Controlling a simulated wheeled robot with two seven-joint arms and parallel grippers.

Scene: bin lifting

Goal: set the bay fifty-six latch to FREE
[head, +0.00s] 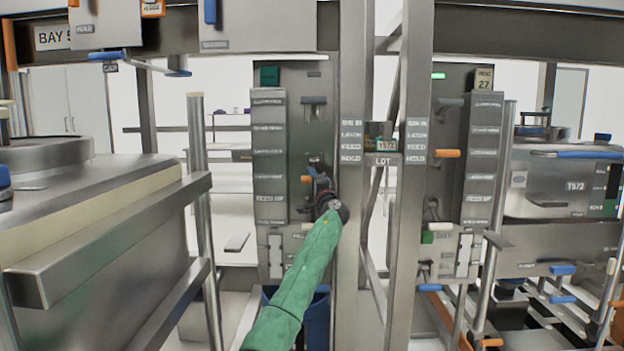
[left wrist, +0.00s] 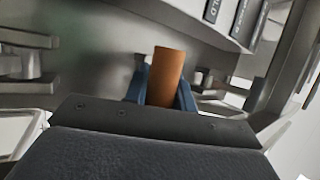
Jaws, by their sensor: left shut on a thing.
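My left gripper (head: 320,188), on the green-sleeved arm, is at the left grey panel (head: 308,110) beside the post. It is shut on an orange latch handle (head: 306,179). In the left wrist view the gripper's blue fingers (left wrist: 163,95) sit on both sides of the orange handle (left wrist: 168,70), whose end sticks out between them. The gripper and wrist hide most of the latch in the head view. I cannot read FREE anywhere. My right gripper is not in view.
A labelled strip (head: 269,155) runs down the left panel. Steel posts (head: 353,240) stand close right of my gripper. A second panel (head: 449,190) with an orange handle (head: 447,153) is further right. A steel bench (head: 110,240) fills the left foreground. A blue bin (head: 318,318) stands below.

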